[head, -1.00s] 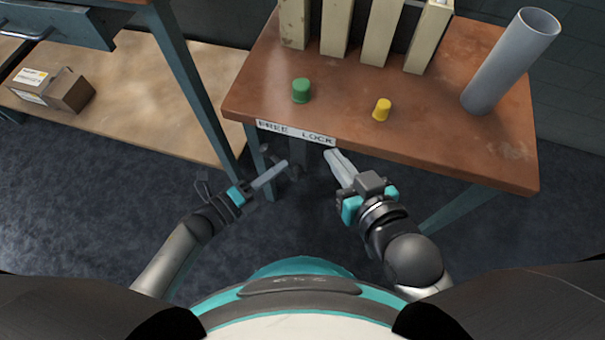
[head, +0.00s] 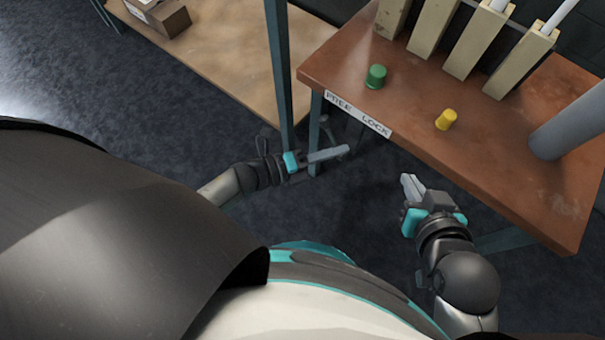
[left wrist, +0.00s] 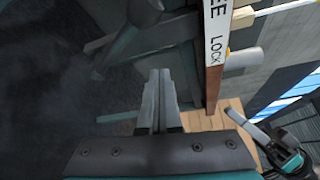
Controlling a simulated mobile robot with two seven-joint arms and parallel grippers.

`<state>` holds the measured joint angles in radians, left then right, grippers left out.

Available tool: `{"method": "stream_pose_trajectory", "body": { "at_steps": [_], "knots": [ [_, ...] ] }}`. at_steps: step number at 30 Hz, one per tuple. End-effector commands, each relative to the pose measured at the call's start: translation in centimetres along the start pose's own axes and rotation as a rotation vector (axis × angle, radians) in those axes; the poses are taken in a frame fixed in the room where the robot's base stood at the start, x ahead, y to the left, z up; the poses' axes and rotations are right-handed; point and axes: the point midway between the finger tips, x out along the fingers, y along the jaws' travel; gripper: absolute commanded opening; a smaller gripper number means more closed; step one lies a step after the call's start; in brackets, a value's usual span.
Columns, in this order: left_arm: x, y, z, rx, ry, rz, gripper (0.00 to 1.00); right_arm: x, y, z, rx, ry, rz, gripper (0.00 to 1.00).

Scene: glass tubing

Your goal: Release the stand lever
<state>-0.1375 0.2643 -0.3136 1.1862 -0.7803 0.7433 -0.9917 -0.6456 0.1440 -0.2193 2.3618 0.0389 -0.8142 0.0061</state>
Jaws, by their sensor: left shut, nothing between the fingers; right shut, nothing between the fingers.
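A white label reading FREE LOCK (head: 358,114) runs along the front edge of the brown table (head: 490,185). A thin grey bar, perhaps the stand lever, (head: 328,127) shows below the table's left corner, beside the table leg; its full shape is unclear. My left gripper (head: 346,150) is shut and empty, its fingers pointing right, below the label near this bar. Contact cannot be told. In the left wrist view its closed fingers (left wrist: 158,75) are left of the label (left wrist: 215,40). My right gripper (head: 407,180) is shut and empty in front of the table.
A green cap (head: 376,77) and a yellow cap (head: 446,120) stand on the table. A wooden shelf (head: 215,50) with a cardboard box (head: 163,18) is at left. Open floor lies at left.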

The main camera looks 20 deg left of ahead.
Motion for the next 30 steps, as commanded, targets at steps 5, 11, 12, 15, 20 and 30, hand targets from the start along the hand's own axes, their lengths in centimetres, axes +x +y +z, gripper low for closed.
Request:
{"method": "stream_pose_trajectory", "body": {
  "at_steps": [5, 11, 12, 15, 20, 30],
  "knots": [
    [-4.6, 2.0, -0.8, -0.005, 0.001, 0.012, 0.0, -0.4, 0.5, 0.3, -0.003, -0.048, 0.014, 0.0],
    [-7.5, 3.1, -1.2, -0.003, 0.001, 0.009, 0.0, -0.4, 0.6, 0.4, -0.003, -0.061, 0.017, 0.0],
    [-7.8, 3.2, -1.2, -0.003, 0.002, 0.008, 0.0, -0.4, 0.6, 0.4, -0.003, -0.061, 0.017, 0.0],
    [-8.4, 3.4, -1.3, -0.003, 0.001, 0.008, 0.0, -0.4, 0.6, 0.4, -0.003, -0.062, 0.017, 0.0],
    [-8.6, 3.4, -1.4, -0.003, 0.002, 0.006, 0.0, -0.4, 0.6, 0.4, -0.003, -0.062, 0.017, 0.0],
    [-8.6, 3.4, -1.4, -0.003, 0.002, 0.006, 0.0, -0.4, 0.6, 0.4, -0.003, -0.061, 0.016, 0.0]
  ]
}}
